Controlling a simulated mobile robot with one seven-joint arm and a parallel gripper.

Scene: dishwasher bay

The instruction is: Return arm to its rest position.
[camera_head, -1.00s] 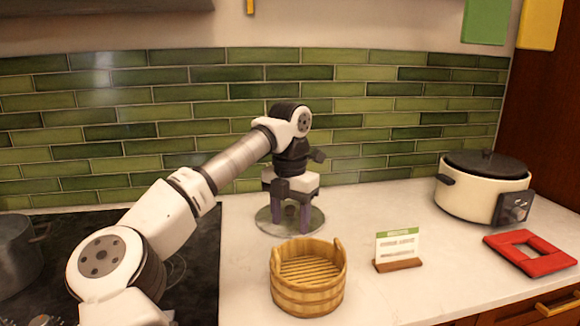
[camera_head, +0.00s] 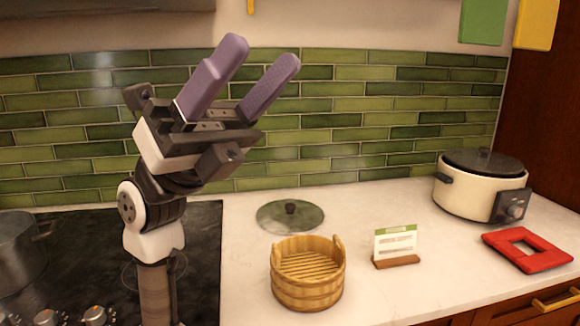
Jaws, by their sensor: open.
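My gripper (camera_head: 257,65) is raised in front of the green tiled wall, above the right part of the black cooktop (camera_head: 95,240). Its two purple fingers point up and to the right. They are spread apart with nothing between them. My arm comes up from the bottom of the view, left of the wooden tub. The gripper touches nothing that I can see.
A round lid (camera_head: 290,214) with a dark knob lies on the counter behind a wooden tub (camera_head: 307,290). A card in a wooden stand (camera_head: 396,246), a cream slow cooker (camera_head: 480,186) and a red frame (camera_head: 527,249) are to the right. A grey pot (camera_head: 20,250) stands left.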

